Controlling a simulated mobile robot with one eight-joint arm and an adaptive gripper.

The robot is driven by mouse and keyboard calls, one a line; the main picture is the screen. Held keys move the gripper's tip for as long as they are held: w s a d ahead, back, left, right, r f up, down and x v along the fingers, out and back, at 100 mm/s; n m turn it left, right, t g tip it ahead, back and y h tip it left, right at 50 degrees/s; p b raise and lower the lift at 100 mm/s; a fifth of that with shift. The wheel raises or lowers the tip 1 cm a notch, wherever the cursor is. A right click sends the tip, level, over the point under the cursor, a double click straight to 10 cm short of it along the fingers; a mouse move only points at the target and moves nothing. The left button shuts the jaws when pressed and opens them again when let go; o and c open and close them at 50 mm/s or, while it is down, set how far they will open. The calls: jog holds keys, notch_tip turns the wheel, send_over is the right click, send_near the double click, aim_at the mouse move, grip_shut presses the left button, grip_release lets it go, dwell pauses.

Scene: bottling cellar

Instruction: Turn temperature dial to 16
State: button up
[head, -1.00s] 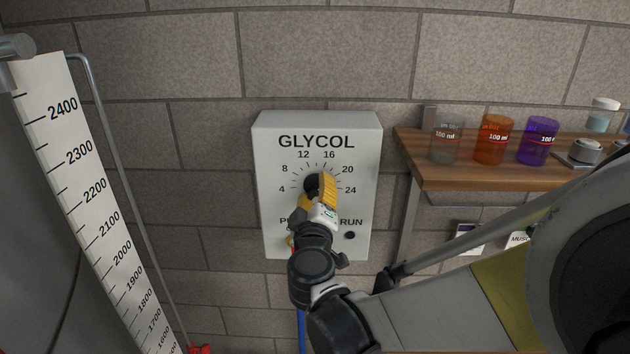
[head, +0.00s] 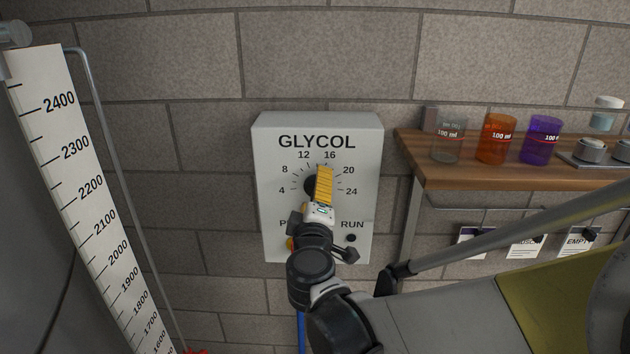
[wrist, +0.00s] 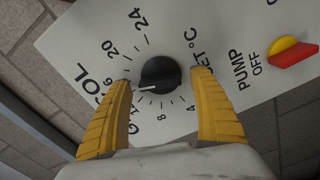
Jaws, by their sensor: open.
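The temperature dial is a round black knob (wrist: 160,73) on the white GLYCOL panel (head: 270,220). In the head view the dial (head: 311,188) is partly hidden behind my gripper. Its white pointer line in the wrist view points toward the side between 12 and 16, but the 16 is hidden by my left finger, so I cannot read it exactly. My gripper (wrist: 162,77) is open, with one yellow finger on each side of the knob. A gap shows between knob and fingers in the wrist view. In the head view my gripper (head: 324,186) covers the dial's right side.
The red and yellow pump switch (wrist: 290,55) is on the same panel, to the right in the wrist view. A wooden shelf (head: 440,178) with cups, including an orange one (head: 496,140), stands to the right. A tall numbered scale (head: 75,165) stands to the left.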

jog(key=s, duration=1.2)
jog(key=shift+a, duration=0.2)
jog(key=s+d+f+m+g+h+b, duration=0.3)
jog(key=d+f+m+g+b, duration=0.35)
jog(key=d+f+b, duration=0.9)
jog(key=s+d+f+m+g+y+b, duration=0.1)
jog(key=s+f+b, duration=0.4)
jog(key=f, duration=0.5)
jog(key=s+d+f+m+g+y+b, duration=0.2)
jog(key=s+f+m+b, duration=0.3)
jog(key=f, duration=0.6)
jog(key=shift+s+d+m+g+y, duration=0.3)
jog(key=shift+s+m+g, duration=0.25)
jog(key=shift+s+g, duration=0.3)
